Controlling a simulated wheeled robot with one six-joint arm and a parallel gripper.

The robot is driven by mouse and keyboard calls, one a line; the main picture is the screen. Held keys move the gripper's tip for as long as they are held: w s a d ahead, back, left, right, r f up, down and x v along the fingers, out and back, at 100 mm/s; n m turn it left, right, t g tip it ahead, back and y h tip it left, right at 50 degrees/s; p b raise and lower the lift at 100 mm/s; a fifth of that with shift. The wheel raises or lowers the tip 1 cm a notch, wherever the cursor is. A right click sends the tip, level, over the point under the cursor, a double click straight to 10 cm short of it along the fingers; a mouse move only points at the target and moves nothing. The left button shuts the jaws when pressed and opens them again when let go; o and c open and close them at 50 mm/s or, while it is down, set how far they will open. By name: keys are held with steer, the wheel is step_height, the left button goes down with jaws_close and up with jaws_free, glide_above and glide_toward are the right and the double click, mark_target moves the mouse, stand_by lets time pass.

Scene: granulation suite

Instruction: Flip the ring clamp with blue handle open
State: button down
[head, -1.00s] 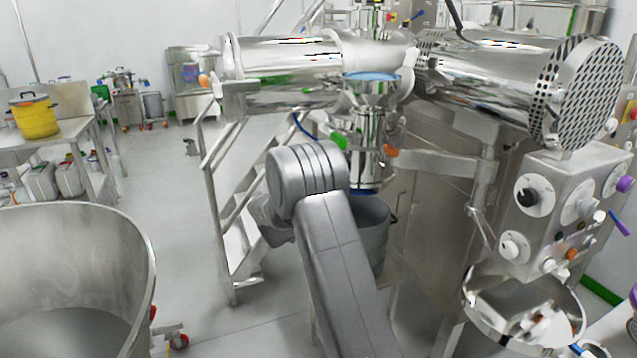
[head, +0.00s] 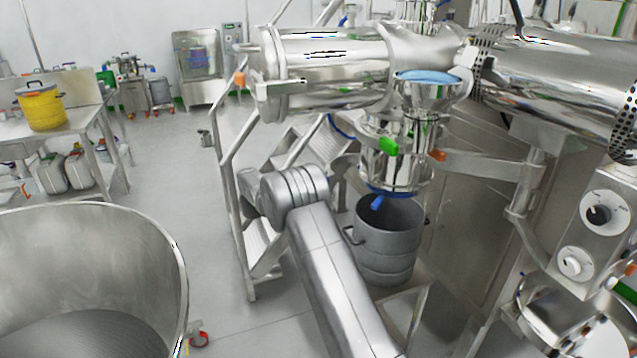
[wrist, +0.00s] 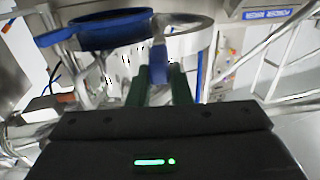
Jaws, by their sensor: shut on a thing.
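The blue handle (wrist: 159,64) of the ring clamp is between the green fingers of my gripper (wrist: 160,78) in the wrist view, and the gripper is shut on it. A pale metal band (wrist: 190,45), which looks like the clamp, curves above the handle, beside a dark blue ring (wrist: 110,30). In the head view the blue handle (head: 377,202) hangs below the steel vessel's lower end, above a grey drum. My gripper is hidden behind my arm in the head view. I cannot tell how far the clamp is open.
The grey drum (head: 385,245) stands under the vessel (head: 397,160). Metal stairs (head: 262,240) are to the left of it, and a control box (head: 600,225) is at the right. A large steel bowl (head: 95,260) fills the lower left. Floor is clear between bowl and stairs.

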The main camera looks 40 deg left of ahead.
steer(key=shift+w+a+r, duration=0.1)
steer(key=shift+r, duration=0.15)
steer(key=c, duration=1.3)
jaws_free()
steer(key=shift+a+f, duration=0.15)
steer(key=b+v, duration=0.3)
steer(key=v, duration=1)
steer(key=shift+s, duration=0.35)
